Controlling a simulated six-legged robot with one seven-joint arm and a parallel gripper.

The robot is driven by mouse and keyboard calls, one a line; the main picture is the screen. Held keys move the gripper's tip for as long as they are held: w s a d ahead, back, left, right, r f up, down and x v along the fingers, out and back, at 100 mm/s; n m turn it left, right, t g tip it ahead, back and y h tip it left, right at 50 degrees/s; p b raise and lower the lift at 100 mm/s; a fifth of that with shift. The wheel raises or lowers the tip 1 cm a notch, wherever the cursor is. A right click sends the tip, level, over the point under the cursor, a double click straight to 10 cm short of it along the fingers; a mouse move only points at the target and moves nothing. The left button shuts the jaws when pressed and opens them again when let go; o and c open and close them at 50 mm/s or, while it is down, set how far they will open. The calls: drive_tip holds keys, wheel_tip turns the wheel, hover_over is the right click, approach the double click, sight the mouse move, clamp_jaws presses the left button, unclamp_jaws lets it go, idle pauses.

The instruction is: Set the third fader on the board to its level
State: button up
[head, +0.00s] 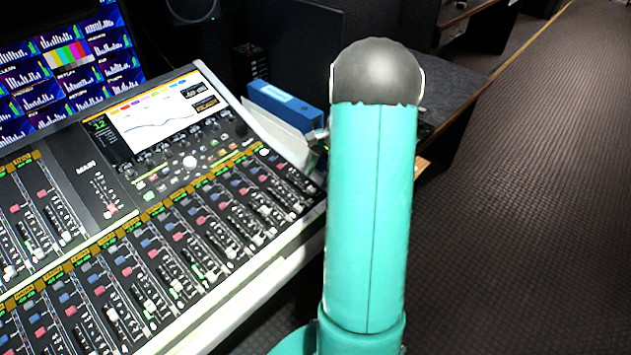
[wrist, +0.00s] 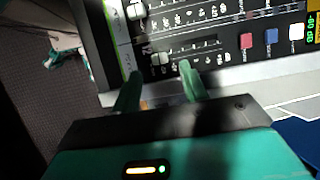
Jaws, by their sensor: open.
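The mixing board (head: 150,215) fills the left of the head view, with rows of faders with pale caps. Which fader is the third I cannot tell. In the wrist view, my gripper (wrist: 160,70) has its two teal fingers apart at the end of the board (wrist: 222,75). A white fader cap (wrist: 160,58) shows between and just beyond the fingertips; whether they touch it I cannot tell. Another white fader cap (wrist: 136,10) is on the strip above. In the head view my teal arm hides the gripper.
Screens with bar graphs (head: 60,65) stand behind the board. A blue box (head: 285,105) lies beyond its right end, near a dark desk (head: 450,90). Red (wrist: 246,41), blue (wrist: 271,37) and white (wrist: 296,32) buttons line the nearest strip. Open floor (head: 530,210) lies right.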

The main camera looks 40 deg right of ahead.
drive_tip(key=v, duration=1)
drive_tip(key=shift+r, duration=0.1)
drive_tip(key=a+r+n+h, duration=0.2)
drive_tip(key=a+r+n, duration=0.25)
drive_tip(key=a, duration=0.65)
drive_tip(key=a+r+n+h, duration=0.1)
drive_tip(key=a+r+n, duration=0.4)
drive_tip(key=a, duration=0.5)
drive_tip(key=s+a+r+n+t+h, duration=0.1)
drive_tip(key=s+a+n+t, duration=0.3)
drive_tip(key=s+a+n, duration=0.4)
drive_tip(key=s+a+r, duration=0.1)
drive_tip(key=s+a, duration=0.2)
drive_tip(key=a, duration=0.4)
drive_tip(key=shift+s+a+r+h, duration=0.2)
drive_tip(key=shift+s+a+h, duration=0.05)
drive_tip(key=shift+h, duration=0.05)
